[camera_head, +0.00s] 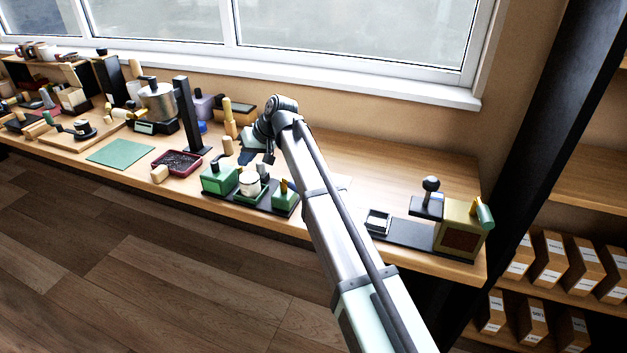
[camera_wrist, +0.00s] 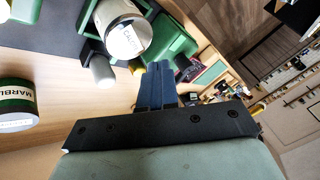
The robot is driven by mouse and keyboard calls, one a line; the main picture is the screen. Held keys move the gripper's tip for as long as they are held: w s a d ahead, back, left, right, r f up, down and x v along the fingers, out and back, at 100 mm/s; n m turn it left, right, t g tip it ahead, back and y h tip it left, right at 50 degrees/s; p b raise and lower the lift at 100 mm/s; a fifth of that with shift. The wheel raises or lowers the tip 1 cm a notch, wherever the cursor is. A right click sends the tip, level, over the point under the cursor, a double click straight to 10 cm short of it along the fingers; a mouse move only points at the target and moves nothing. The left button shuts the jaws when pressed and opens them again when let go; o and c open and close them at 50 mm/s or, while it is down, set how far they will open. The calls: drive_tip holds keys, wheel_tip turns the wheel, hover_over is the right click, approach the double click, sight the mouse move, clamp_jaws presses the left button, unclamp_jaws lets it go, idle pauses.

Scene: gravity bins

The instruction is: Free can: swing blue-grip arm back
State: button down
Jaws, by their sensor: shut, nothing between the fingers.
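A white can (camera_head: 250,185) stands on a black base between two green blocks, left block (camera_head: 218,180) and right block (camera_head: 285,197). A black bar with a grey rounded grip (camera_wrist: 103,70) lies beside the can; I cannot make out a clearly blue grip. A yellow piece (camera_wrist: 136,68) shows by the green block. My gripper (camera_head: 246,157), with dark blue fingers, is just behind the can in the head view. Its fingers (camera_wrist: 158,82) are shut, empty and apart from the can.
A green can marked MARBLE (camera_wrist: 15,105) is at the wrist view's left. A dark red tray (camera_head: 178,162), a wooden block (camera_head: 160,174) and a black post (camera_head: 190,115) stand left of the fixture. The tabletop behind my arm is mostly clear.

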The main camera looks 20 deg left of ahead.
drive_tip(key=w+d+r+n+g, duration=0.1)
drive_tip(key=w+d+n, duration=0.15)
drive_tip(key=d, duration=0.65)
drive_tip(key=w+d+r+n+g, duration=0.1)
drive_tip(key=w+d, duration=0.2)
drive_tip(key=d, duration=0.6)
drive_tip(key=w+d+r+n+g, duration=0.1)
drive_tip(key=w+d+r+n, duration=0.15)
drive_tip(key=d, duration=0.65)
drive_tip(key=s+a+f+m, duration=0.1)
drive_tip(key=s+a+f, duration=0.5)
drive_tip(key=f, duration=0.1)
drive_tip(key=shift+s+a+f+h, duration=0.3)
drive_tip(key=shift+s+a+f, duration=0.05)
drive_tip(key=shift+a+f, duration=0.05)
drive_tip(key=shift+s, duration=0.1)
drive_tip(key=shift+s+m+t, duration=0.25)
drive_tip(key=shift+m+t, duration=0.05)
drive_tip(key=shift+m, duration=0.4)
